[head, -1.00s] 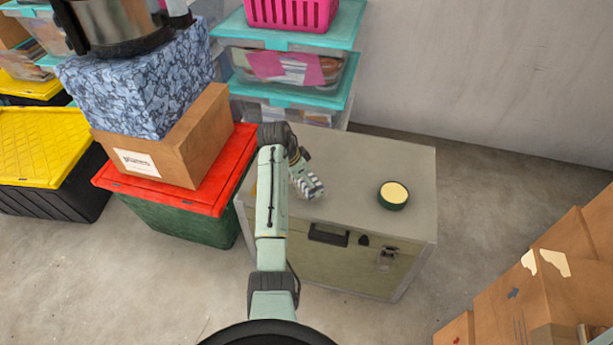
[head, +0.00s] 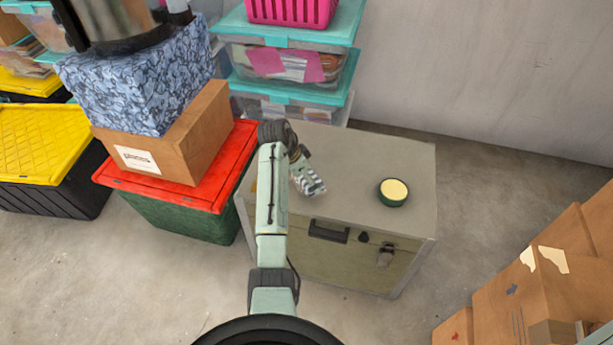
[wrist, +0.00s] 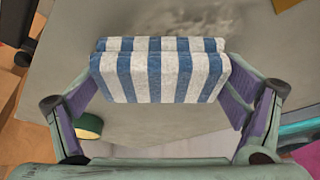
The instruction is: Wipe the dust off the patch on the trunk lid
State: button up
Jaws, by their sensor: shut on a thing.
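The trunk (head: 345,258) is a grey-green box with a flat grey lid (head: 350,150). My gripper (wrist: 160,82) is shut on a folded cloth (wrist: 160,70) with blue and white stripes. In the head view the cloth (head: 308,182) is at the left part of the lid, near its front edge. In the wrist view a mottled dust patch (wrist: 190,22) shows on the lid beyond the cloth. The cloth hides part of the lid, and I cannot tell whether it touches the surface.
A round green tin with a cream top (head: 393,192) stands on the right of the lid. A red-lidded green bin (head: 185,215) is close at the left, with boxes stacked on it. Cardboard boxes (head: 540,290) stand at the right. Clear-sided bins (head: 290,65) are behind.

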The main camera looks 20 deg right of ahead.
jog(key=shift+r, duration=0.1)
dwell(0.3)
jog(key=shift+w+d+b, duration=0.2)
jog(key=shift+w+b, duration=0.1)
jog(key=shift+w, duration=0.35)
jog(key=w+b, duration=0.1)
jog(key=w, duration=0.1)
jog(key=w+d+b, duration=0.1)
jog(key=w, duration=0.1)
jog(key=shift+w+f+b, duration=0.1)
jog(key=shift+f+b, duration=0.1)
jog(key=shift+b, duration=0.2)
jog(key=shift+w+d+r+b, duration=0.2)
jog(key=shift+w+b, duration=0.1)
jog(key=shift+w, duration=0.25)
jog(key=shift+f+b, duration=0.45)
jog(key=shift+f, duration=0.55)
dwell(0.3)
